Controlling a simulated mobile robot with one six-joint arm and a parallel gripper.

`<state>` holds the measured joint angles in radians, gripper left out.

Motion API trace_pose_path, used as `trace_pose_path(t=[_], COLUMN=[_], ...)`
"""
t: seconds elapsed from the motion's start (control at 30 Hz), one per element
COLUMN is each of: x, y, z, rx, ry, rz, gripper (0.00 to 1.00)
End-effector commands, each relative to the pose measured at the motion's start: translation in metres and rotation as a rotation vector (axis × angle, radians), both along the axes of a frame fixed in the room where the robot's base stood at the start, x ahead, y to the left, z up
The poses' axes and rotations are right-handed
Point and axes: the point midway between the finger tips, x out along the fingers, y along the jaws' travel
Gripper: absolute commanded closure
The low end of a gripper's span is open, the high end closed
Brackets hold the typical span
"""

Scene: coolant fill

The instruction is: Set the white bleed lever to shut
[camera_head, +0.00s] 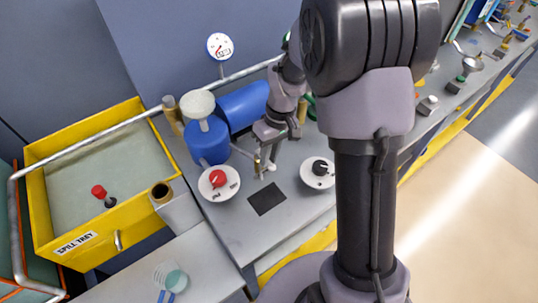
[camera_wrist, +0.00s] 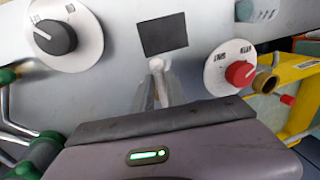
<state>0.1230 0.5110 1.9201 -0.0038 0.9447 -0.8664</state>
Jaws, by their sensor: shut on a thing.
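The white bleed lever (camera_wrist: 156,64) shows in the wrist view as a small pale knob between my fingertips, just below a dark square panel. In the head view its pale end (camera_head: 271,167) shows at my fingertips, beside a small brass fitting. My gripper (camera_wrist: 160,88) is shut on the lever; it also shows in the head view (camera_head: 266,158), reaching down to the bench top. The fingers hide most of the lever, and I cannot read its setting or any shut mark.
A red-knob dial (camera_head: 218,181) and a black-knob dial (camera_head: 318,171) flank the dark square (camera_head: 267,198). A blue tank (camera_head: 206,140) with a white cap stands left of my gripper. A rail runs behind. A yellow spill tray (camera_head: 133,236) is at the left.

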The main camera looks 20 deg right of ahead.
Motion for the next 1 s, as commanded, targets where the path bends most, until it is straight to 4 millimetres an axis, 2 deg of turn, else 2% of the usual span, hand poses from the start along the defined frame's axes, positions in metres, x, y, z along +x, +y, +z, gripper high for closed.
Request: trace_pose_path(t=[0.57, 0.77, 1.0], x=[0.001, 0.003, 0.008], y=[-0.001, -0.005, -0.013], z=[0.001, 0.003, 0.004], rx=[0.0, 0.001, 0.0], ry=[0.0, 0.001, 0.003], rz=[0.032, 0.138, 0.352], gripper=[1.0, 1.0, 1.0])
